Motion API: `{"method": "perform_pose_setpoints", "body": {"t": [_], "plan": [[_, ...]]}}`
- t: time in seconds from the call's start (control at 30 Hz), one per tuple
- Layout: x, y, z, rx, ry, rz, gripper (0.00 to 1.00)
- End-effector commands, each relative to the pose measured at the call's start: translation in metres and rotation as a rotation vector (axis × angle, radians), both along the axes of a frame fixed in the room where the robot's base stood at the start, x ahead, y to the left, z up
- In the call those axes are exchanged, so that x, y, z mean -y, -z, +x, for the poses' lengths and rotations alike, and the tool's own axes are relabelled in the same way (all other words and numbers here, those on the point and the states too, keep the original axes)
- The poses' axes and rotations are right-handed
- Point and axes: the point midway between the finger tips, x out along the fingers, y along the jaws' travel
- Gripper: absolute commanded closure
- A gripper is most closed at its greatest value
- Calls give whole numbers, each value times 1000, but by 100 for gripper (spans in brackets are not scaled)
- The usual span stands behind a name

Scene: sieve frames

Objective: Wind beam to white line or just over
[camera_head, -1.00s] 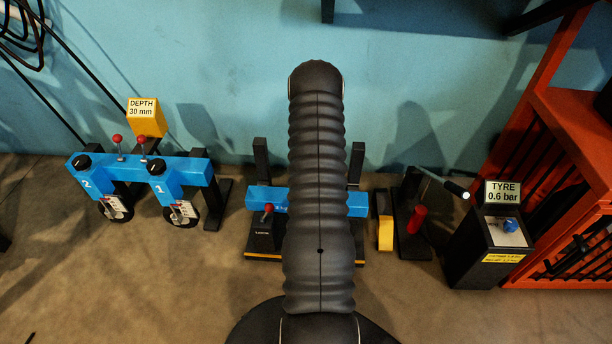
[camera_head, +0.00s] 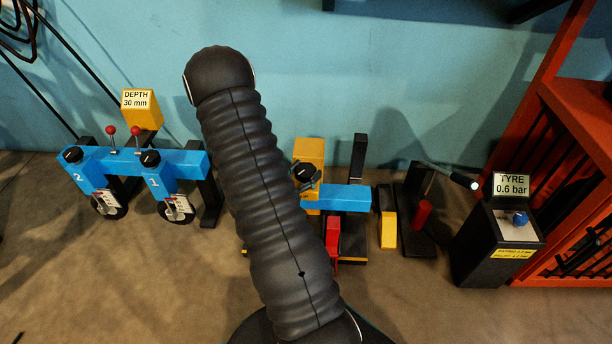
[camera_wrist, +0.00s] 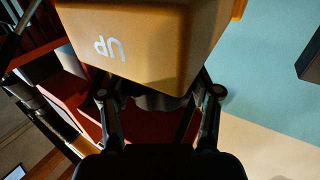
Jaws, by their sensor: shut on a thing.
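The blue beam (camera_head: 345,198) lies level between dark posts in the middle of the head view; my arm hides its left part. A yellow box (camera_head: 308,150) stands at the beam, and the wrist view shows it close up with the word UP (camera_wrist: 135,40) upside down. My gripper (camera_head: 306,177) is just in front of this box. In the wrist view my gripper (camera_wrist: 160,98) is shut on a dark knob (camera_wrist: 158,102) under the box's near edge; the box hides part of the grip. I cannot make out a white line.
A blue two-station frame (camera_head: 185,162) with red-tipped levers stands left, under a DEPTH 30 mm sign (camera_head: 138,103). A red part (camera_head: 332,240) is below the beam. A yellow-ended block (camera_head: 388,230), a black TYRE stand (camera_head: 480,255) and an orange rack (camera_head: 580,130) stand right.

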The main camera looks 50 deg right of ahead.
Motion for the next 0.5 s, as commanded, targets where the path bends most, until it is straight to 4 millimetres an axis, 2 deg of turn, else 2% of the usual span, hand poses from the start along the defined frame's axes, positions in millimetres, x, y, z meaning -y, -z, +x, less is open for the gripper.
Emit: {"method": "perform_pose_setpoints", "body": {"t": [0.5], "plan": [[-3,1,4,0,238,3,72]]}}
